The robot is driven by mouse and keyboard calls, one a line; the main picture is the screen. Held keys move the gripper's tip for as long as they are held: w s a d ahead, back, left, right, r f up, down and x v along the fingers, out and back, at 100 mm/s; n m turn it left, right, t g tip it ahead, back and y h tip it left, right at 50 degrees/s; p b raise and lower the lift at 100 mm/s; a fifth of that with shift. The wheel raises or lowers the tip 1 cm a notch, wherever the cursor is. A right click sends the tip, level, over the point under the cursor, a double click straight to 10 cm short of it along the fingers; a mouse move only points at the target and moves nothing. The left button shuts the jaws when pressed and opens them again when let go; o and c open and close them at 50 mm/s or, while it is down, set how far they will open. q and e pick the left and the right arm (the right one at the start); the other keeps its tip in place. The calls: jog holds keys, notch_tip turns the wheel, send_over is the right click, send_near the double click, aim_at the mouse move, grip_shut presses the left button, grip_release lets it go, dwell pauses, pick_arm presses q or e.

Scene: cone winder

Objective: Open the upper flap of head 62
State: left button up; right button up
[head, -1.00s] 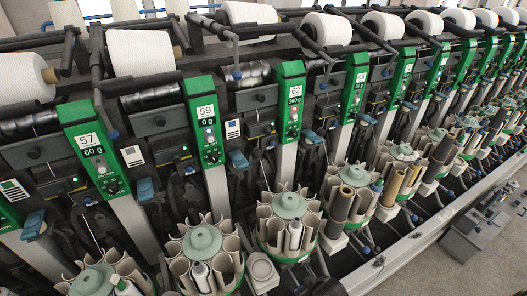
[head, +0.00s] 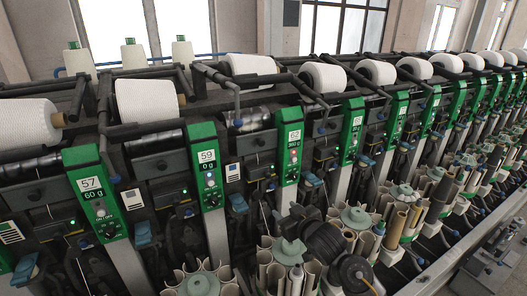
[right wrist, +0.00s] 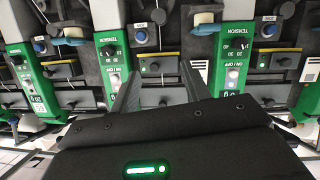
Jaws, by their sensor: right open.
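My right gripper (head: 290,219) is below the panel, in front of the bobbin magazine, apart from the panel. In the right wrist view its two fingers (right wrist: 162,85) are spread with nothing between them. My left gripper is not in view.
Head 59's panel (head: 207,165) and head 57's panel (head: 95,192) stand to the left. Round bobbin magazines (head: 356,217) jut out below the panels. White yarn cones (head: 323,76) lie along the top. Blue levers (head: 238,203) stick out between heads.

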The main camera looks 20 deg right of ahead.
aim_at(262, 144)
jog(key=w+r+n+t+y, duration=0.1)
jog(key=w+r+t, duration=0.1)
jog(key=w+r, duration=0.35)
jog(key=w+r+t+y, duration=0.1)
jog(key=w+r, duration=0.1)
jog(key=r, duration=0.6)
jog(key=p+x, duration=0.1)
jog(key=x, duration=0.3)
jog(key=p+x, duration=0.2)
jog(key=x, duration=0.3)
jog(key=shift+w+d+r, duration=0.15)
jog(key=shift+d, duration=0.05)
jog(key=shift+x, duration=0.8)
grip_shut()
